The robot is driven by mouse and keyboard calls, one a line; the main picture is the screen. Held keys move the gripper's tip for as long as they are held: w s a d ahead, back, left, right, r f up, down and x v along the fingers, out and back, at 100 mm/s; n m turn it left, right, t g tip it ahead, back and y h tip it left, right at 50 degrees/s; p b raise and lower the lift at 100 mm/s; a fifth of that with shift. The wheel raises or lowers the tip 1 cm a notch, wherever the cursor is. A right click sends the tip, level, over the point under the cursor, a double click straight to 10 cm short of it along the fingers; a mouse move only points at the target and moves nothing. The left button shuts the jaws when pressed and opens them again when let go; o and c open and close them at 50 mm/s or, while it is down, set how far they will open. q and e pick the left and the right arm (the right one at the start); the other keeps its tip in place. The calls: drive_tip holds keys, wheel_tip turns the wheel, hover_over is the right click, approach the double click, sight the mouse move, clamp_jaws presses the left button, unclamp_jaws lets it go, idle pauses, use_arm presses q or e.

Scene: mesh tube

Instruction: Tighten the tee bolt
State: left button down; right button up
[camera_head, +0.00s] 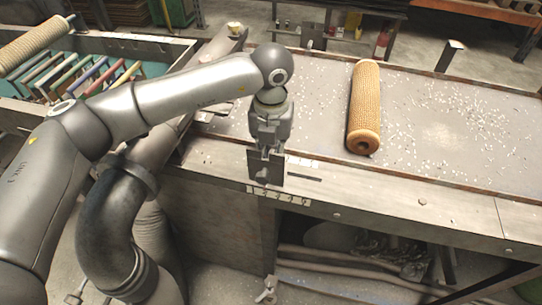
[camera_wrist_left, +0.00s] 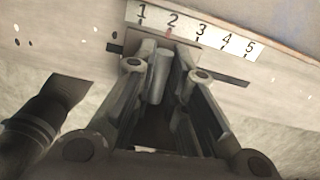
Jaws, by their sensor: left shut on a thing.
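My left gripper (camera_head: 266,147) points down at the front edge of the workbench, just above a dark upright plate (camera_head: 265,168). In the left wrist view, the fingers of my left gripper (camera_wrist_left: 166,52) are closed around a grey, rod-like piece, which looks like the tee bolt (camera_wrist_left: 160,78). The bolt's lower part and threads are hidden by the fingers and plate. A white scale strip (camera_wrist_left: 215,38) numbered 1 to 5 lies beyond the fingertips, with a small red mark under the 2. A dark slot (camera_wrist_left: 228,79) runs beside the gripper. My right gripper is not in view.
A tan mesh tube (camera_head: 364,105) lies on the bench to the right of the gripper, among scattered white bits. Another mesh roll (camera_head: 35,45) lies at the upper left, by a rack of coloured slats (camera_head: 82,78). The bench front (camera_head: 420,202) has an open shelf below.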

use_arm(q)
drive_tip(key=shift+r, duration=0.15)
drive_tip(key=c, duration=1.7)
unclamp_jaws()
wheel_tip(320, 180, up, 12)
